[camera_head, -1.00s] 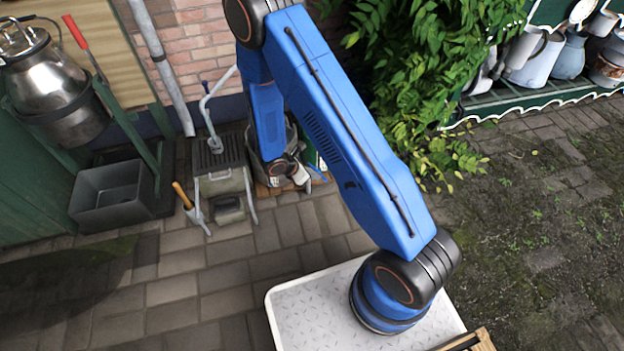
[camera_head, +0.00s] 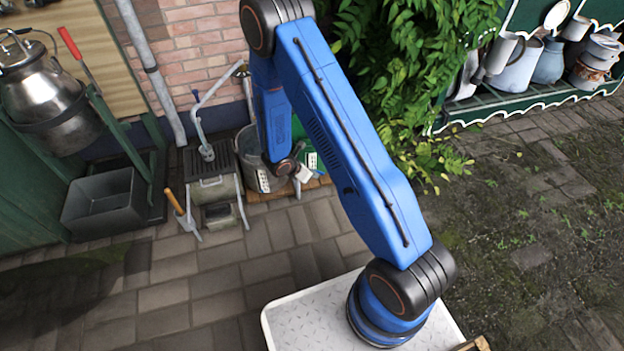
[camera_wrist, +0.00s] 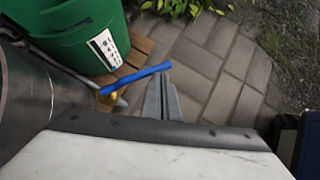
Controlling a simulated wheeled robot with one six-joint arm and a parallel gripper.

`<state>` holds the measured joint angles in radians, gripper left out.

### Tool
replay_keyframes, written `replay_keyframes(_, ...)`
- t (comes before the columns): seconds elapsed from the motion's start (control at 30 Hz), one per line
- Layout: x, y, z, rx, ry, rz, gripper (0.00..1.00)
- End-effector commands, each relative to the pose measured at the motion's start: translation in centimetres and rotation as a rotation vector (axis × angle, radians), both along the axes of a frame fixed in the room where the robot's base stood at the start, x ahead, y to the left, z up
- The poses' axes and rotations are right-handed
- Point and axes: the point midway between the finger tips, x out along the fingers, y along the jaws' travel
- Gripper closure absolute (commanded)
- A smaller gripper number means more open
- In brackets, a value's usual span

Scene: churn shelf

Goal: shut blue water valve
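The blue valve handle (camera_wrist: 135,79) is a straight bar in the wrist view, slanting up to the right. A small brass-coloured part (camera_wrist: 121,100) shows below its left half, beside a grey pipe. My gripper (camera_wrist: 161,80) has its two grey fingers close together with no clear gap. Their tips are at the handle's right end; whether they touch it I cannot tell. In the head view my gripper (camera_head: 298,186) is small and low by the tub, and I cannot make out the handle there.
A green container (camera_wrist: 65,35) with a label stands on a wooden pallet (camera_wrist: 137,45) beside the handle. A grey tub (camera_head: 259,172) and a hand pump (camera_head: 207,150) are left of my gripper. Leafy vines (camera_head: 405,90) hang at the right. The paving in front is clear.

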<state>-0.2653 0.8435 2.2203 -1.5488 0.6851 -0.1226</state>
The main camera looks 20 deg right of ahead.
Motion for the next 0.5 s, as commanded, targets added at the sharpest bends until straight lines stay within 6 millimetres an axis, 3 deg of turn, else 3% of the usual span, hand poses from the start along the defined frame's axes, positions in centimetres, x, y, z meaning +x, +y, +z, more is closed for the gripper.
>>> replay_keyframes(0.5,3.4,-3.1,0.0,0.0,0.0,-0.001,1.0)
